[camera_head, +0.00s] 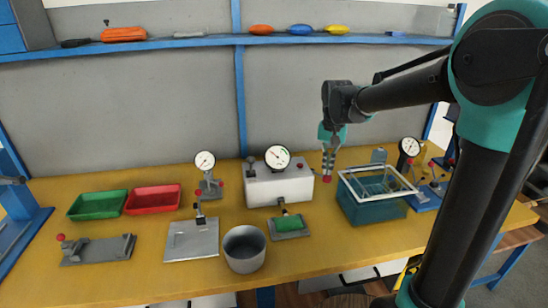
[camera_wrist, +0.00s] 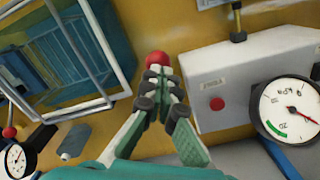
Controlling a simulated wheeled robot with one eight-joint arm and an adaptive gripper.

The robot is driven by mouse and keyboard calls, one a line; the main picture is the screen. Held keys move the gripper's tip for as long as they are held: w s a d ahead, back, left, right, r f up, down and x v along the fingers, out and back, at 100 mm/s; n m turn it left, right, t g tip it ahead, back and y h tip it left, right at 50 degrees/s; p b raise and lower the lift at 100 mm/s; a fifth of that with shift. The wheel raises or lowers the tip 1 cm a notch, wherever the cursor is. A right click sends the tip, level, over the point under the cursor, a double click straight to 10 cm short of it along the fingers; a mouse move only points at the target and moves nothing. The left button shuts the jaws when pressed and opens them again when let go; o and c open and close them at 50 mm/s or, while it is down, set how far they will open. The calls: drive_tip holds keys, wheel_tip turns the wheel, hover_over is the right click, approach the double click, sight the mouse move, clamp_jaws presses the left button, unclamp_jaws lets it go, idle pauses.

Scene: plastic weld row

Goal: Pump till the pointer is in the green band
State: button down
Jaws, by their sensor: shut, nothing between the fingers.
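My gripper (camera_head: 329,160) is shut and empty, pointing down just right of a white box (camera_head: 262,188). A red ball knob (camera_wrist: 157,60) shows just past the fingertips (camera_wrist: 160,85) in the wrist view; I cannot tell if they touch. In the head view this knob (camera_head: 327,179) is directly below the fingers. What carries the knob is hidden. A round gauge (camera_wrist: 290,110) with a red pointer and a short green band stands on the white box; it also shows in the head view (camera_head: 277,157). Its pointer lies outside the green band. The box has a red button (camera_wrist: 217,103).
A teal bin with a white frame (camera_head: 350,172) stands close to the right of my gripper. Other gauges stand at left (camera_head: 205,160) and right (camera_head: 409,147). A grey bucket (camera_head: 244,262) and a metal plate (camera_head: 190,240) are in front. The back shelf (camera_head: 200,43) holds several tools.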

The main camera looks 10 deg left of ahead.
sight(328, 177)
drive_tip(key=shift+s+d+f, duration=0.15)
drive_tip(key=shift+s+f, duration=0.2)
drive_tip(key=shift+f, duration=0.4)
drive_tip(key=shift+s+d+f, duration=0.15)
drive_tip(key=shift+s+f, duration=0.15)
drive_tip(key=shift+f, duration=0.6)
wheel_tip(328, 177, up, 10)
drive_tip(key=w+a, duration=0.1)
drive_tip(key=w, duration=0.1)
drive_tip(key=shift+w+r, duration=0.15)
drive_tip(key=shift+w, duration=0.15)
